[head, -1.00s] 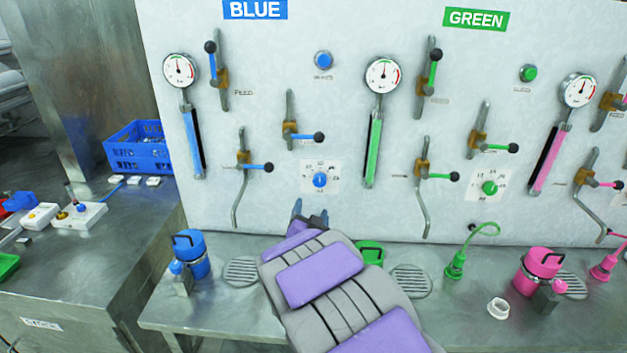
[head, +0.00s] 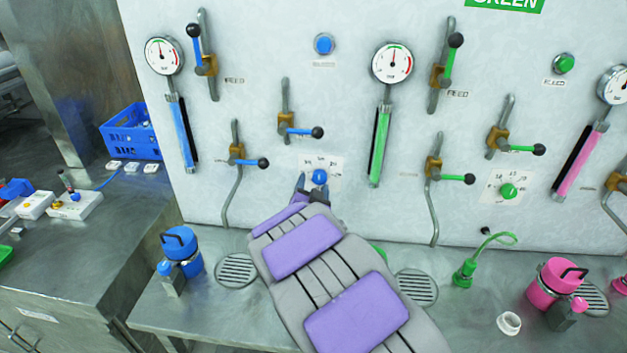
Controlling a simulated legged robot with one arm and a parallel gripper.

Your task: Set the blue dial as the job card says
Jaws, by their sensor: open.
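The blue dial (head: 319,177) is a small round blue knob on a white scale plate (head: 334,162) with small markings, low on the blue section of the panel. The markings are too small to read. My gripper (head: 316,188) is open just below the dial, its dark fingers pointing up at the panel, one on each side of the dial's lower part. I cannot tell whether the fingers touch the dial. My arm in grey and purple covers the bench below. No job card can be made out in this view.
Blue-handled levers (head: 300,131) and (head: 250,162) sit close to the dial's upper left. A blue button (head: 324,44) is higher up. A green dial (head: 508,191) is to the right. A blue canister (head: 181,250) and a pink canister (head: 556,284) stand on the bench.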

